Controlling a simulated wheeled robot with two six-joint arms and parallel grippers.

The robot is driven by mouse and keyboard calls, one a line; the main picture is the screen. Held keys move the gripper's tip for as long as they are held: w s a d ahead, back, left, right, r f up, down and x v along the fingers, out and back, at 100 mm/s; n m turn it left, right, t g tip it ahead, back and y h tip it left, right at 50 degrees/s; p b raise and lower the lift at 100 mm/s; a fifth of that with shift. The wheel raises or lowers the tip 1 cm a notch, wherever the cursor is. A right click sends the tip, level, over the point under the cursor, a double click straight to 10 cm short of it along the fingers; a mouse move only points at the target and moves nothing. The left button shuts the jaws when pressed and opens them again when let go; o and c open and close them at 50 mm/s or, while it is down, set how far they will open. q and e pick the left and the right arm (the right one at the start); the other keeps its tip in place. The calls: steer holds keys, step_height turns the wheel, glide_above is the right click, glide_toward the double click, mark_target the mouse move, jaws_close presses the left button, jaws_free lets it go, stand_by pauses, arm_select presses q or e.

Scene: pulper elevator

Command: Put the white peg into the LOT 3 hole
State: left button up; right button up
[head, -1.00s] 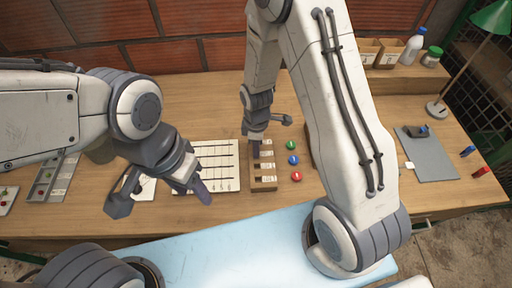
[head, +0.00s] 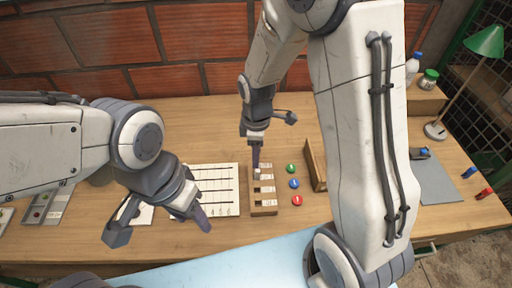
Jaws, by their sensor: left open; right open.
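A wooden block (head: 264,211) with a column of dark slots and pale labels stands mid-table; the label text is too small to read. A small white upright piece (head: 258,173), which looks like the white peg, stands at the block's far end. My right gripper (head: 272,140) is open, its fingers spread wide, with one fingertip just above or behind that piece; I cannot tell whether they touch. My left gripper (head: 160,226) is open and empty over the near left of the table, in front of the lined white sheet (head: 213,183).
Green (head: 291,168), blue (head: 294,184) and red (head: 297,200) round pieces lie right of the block. A wooden rack (head: 314,166) stands beyond them, partly behind my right arm. A grey mat (head: 446,184) and a green lamp (head: 485,41) are at the right.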

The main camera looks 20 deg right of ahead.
steer(key=s+a+r+m, duration=0.2)
steer(key=s+r, duration=0.2)
steer(key=s, duration=0.2)
steer(key=s+a+r+m, duration=0.2)
steer(key=s+a+r, duration=0.1)
steer(key=s, duration=0.4)
steer(key=s+a+r+m+y, duration=0.1)
steer(key=s+a+r+m, duration=0.1)
steer(key=s, duration=0.4)
step_height(320, 180, up, 3)
steer(key=shift+s+a+f+m, duration=0.1)
steer(key=shift+s+a+m, duration=0.3)
steer(key=shift+a, duration=0.1)
